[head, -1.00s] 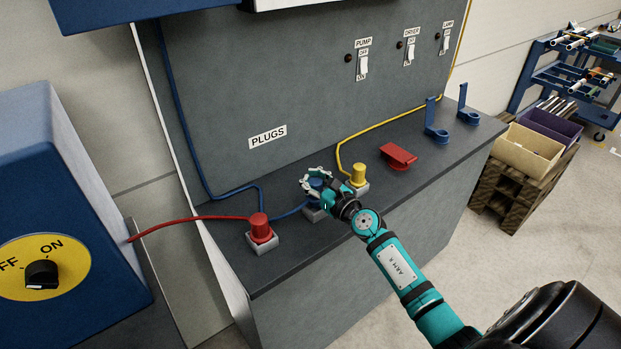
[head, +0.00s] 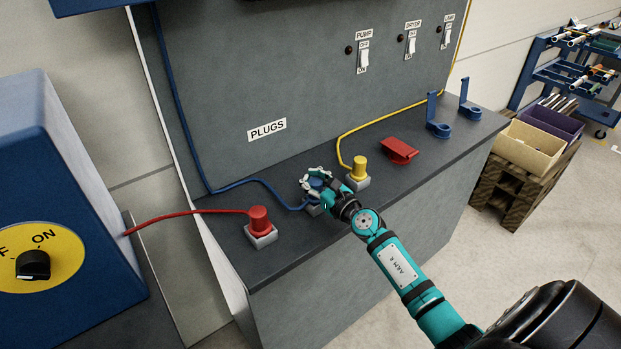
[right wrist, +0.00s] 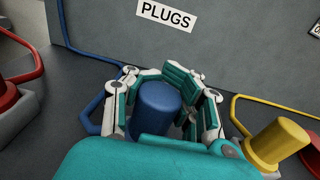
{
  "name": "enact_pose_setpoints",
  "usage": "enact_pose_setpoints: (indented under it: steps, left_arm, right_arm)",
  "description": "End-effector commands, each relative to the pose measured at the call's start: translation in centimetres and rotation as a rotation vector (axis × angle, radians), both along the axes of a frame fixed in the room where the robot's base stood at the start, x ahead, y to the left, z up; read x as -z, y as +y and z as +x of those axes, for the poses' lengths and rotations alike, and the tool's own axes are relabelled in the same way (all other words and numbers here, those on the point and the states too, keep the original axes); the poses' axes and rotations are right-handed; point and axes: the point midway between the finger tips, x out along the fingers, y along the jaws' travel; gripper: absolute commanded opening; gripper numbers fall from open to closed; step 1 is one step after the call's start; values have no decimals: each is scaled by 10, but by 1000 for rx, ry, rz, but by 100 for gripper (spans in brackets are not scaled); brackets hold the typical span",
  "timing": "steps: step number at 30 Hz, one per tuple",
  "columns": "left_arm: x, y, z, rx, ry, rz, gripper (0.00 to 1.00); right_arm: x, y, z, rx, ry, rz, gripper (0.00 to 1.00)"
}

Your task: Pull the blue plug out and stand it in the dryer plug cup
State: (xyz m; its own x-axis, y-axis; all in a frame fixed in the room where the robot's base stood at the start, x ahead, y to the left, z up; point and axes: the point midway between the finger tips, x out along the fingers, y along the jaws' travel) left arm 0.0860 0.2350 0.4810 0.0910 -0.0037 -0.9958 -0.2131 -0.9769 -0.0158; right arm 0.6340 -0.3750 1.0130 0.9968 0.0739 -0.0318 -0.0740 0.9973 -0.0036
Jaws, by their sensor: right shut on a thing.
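The blue plug (right wrist: 155,108) stands between the fingers of my right gripper (head: 317,184), which is shut on it. In the head view the fingers and hand hide most of the plug. A bit of grey socket block (head: 312,210) shows just below; I cannot tell whether the plug is still seated in it. The blue cable (head: 235,184) runs from the plug to the left and up the panel. Two blue cups with tall back plates, a nearer one (head: 438,130) and a farther one (head: 470,112), stand at the counter's right end. No label shows which is the dryer's. My left gripper is out of view.
A red plug (head: 259,219) in its block stands left of my gripper, and a yellow plug (head: 359,168) close on its right. A red flat piece (head: 398,150) lies between the yellow plug and the cups. The panel (head: 270,80) rises behind the counter.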

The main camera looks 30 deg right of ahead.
Motion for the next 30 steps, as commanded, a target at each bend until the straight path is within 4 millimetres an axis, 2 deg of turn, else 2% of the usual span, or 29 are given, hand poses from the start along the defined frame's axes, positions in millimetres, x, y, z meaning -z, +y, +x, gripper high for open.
enact_pose_setpoints:
  steps: [2, 3, 12, 13, 23, 26, 30]
  left_arm:
    - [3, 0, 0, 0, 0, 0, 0]
    - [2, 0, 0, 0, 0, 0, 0]
    - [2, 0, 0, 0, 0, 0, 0]
    - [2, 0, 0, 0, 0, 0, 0]
    - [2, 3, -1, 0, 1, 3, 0]
    - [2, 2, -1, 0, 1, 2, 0]
    - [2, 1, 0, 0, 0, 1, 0]
  right_arm:
    - [3, 0, 0, 0, 0, -1, 0]
    - [2, 0, 0, 0, -1, -1, 9]
    - [2, 0, 0, 0, 0, 0, 48]
    - [2, 0, 0, 0, 0, 0, 50]
    - [3, -1, -4, 0, 1, 0, 50]
    - [3, -2, -17, 1, 2, -2, 50]
    - [3, -4, -45, 1, 4, -2, 50]
